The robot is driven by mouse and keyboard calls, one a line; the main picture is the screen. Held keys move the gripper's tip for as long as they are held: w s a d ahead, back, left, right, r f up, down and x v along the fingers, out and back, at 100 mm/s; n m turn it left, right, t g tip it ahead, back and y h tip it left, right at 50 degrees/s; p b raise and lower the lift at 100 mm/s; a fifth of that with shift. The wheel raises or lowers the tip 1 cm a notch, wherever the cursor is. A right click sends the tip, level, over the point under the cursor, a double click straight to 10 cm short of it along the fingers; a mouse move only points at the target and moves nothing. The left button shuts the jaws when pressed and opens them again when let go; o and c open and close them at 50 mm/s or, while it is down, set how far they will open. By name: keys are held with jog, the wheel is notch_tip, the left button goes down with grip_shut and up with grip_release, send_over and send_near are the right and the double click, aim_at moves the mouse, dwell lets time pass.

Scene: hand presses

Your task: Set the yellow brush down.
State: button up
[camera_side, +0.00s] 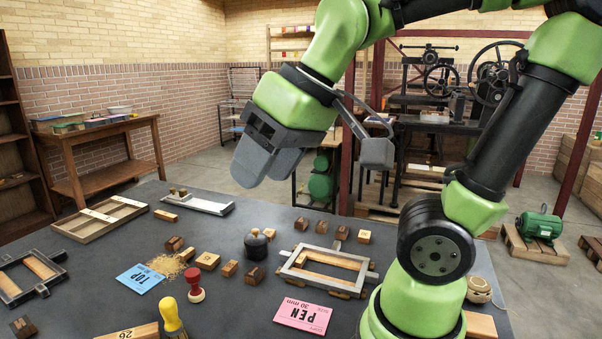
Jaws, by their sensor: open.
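The yellow brush (171,316) stands upright on the dark table at the bottom edge of the view, with its rounded yellow handle on top and its lower end cut off by the frame. My gripper (262,172) is open and raised well above the table, up and to the right of the brush. It is apart from the brush. I see nothing held between its grey fingers, though they partly overlap from this side.
A red-handled stamp (194,284) stands just right of the brush, and a wooden block marked 26 (130,332) lies to its left. A blue card (139,278), a pink card (303,315), a metal frame (327,270) and several wooden blocks crowd the table.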

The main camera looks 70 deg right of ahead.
jog(key=s, duration=0.1)
jog(key=s+m, duration=0.1)
jog(key=s+m+t, duration=0.1)
jog(key=shift+s+d+f, duration=0.1)
jog(key=shift+s+f, duration=0.1)
jog(key=shift+f, duration=0.05)
jog(key=shift+o, duration=0.4)
jog(key=shift+s+f+m, duration=0.15)
jog(key=shift+s+m, duration=0.15)
jog(key=shift+s, duration=0.1)
jog(key=shift+w, duration=0.1)
